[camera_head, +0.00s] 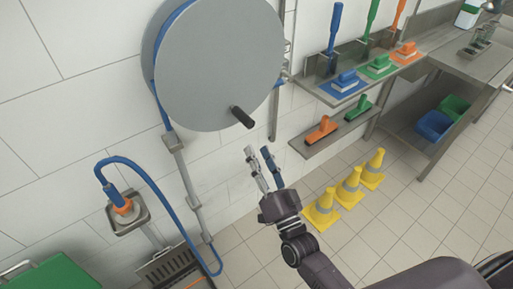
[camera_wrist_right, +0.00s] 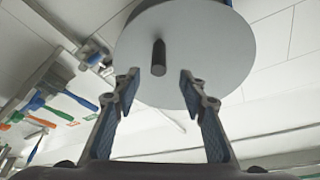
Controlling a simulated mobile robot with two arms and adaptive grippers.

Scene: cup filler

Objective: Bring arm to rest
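My right gripper (camera_head: 258,160) is open and empty in the head view, raised in front of the white tiled wall, below and slightly right of the hose reel's black handle (camera_head: 242,117). In the right wrist view its two fingers (camera_wrist_right: 157,92) are spread apart, with nothing between them. The grey round hose reel (camera_head: 205,60) is on the wall, and its disc also shows in the right wrist view (camera_wrist_right: 205,50) beyond the fingertips. The handle (camera_wrist_right: 158,57) appears there apart from the fingers. My left gripper is not in either view.
Yellow cones (camera_head: 321,209) stand on the floor right of my arm. Brushes lie on wall shelves (camera_head: 345,90) at the upper right, near a steel table (camera_head: 478,68). A blue hose (camera_head: 160,190) hangs at the left, above a green lid (camera_head: 55,274).

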